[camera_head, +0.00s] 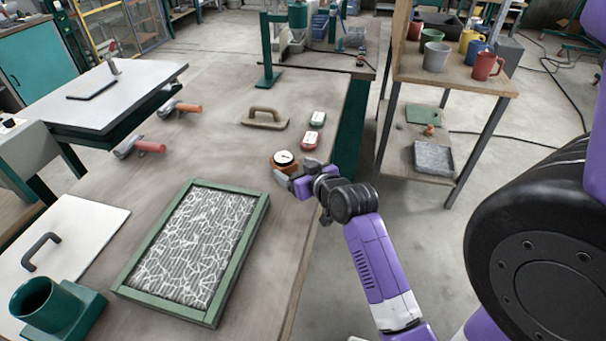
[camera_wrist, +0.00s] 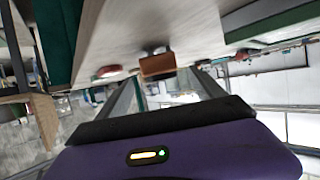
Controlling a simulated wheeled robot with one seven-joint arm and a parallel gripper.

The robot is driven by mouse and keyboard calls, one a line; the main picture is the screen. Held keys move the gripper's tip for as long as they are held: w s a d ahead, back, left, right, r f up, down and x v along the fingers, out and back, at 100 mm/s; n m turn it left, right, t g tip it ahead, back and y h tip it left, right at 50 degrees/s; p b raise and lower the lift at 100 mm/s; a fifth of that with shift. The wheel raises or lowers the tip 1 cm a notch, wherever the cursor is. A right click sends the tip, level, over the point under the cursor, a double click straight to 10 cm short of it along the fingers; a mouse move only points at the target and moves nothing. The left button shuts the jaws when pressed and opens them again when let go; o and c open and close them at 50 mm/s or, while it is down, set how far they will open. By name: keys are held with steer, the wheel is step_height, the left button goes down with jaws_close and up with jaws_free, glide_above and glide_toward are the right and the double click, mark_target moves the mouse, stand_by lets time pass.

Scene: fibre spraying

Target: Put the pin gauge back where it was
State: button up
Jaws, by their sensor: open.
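The pin gauge (camera_head: 285,158), a round white dial on a brown-orange block, stands on the large table near its right edge. My gripper (camera_head: 292,181) is just in front of it, low over the table edge. In the wrist view the brown block (camera_wrist: 157,66) shows beyond and roughly between my two open fingers (camera_wrist: 166,84). The fingers look apart from it, with nothing held. I cannot tell the exact gap between fingers and block. The gauge's lower front is partly hidden by my gripper in the head view.
A green-framed fibre panel (camera_head: 258,215) lies nearer. Bare table surrounds the gauge on its left. A shelf with mugs (camera_head: 463,78) stands right.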

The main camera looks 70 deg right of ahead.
steer(key=v, duration=0.4)
steer(key=shift+s+a+r, duration=0.15)
steer(key=shift+s, duration=0.05)
steer(key=shift+n+t+y, duration=0.5)
steer(key=shift+n+y, duration=0.1)
steer(key=shift+n, duration=0.1)
steer(key=a+f, duration=0.1)
steer(key=a, duration=0.1)
steer(key=a+f, duration=0.1)
steer(key=a, duration=0.5)
steer(key=shift+a+f, duration=0.1)
steer(key=shift+f, duration=0.3)
steer(key=s+a, duration=0.1)
steer(key=a, duration=0.3)
steer(key=s+a+n+t+y, duration=0.1)
steer(key=a, duration=0.3)
steer(key=s+a+f+n+y, duration=0.1)
steer(key=a, duration=0.3)
steer(key=shift+t, duration=0.3)
steer(key=s+a+r+n+t+y, duration=0.1)
steer(key=s+a+r+n+y, duration=0.1)
steer(key=s+a, duration=0.3)
steer(key=s+a+r+n+t+y, duration=0.1)
steer(key=s+a+r+n+y, duration=0.1)
steer(key=s+a, duration=0.4)
steer(key=a+r+y, duration=0.1)
steer(key=a, duration=0.3)
steer(key=shift+r+n+y, duration=0.4)
steer(key=shift+a, duration=0.1)
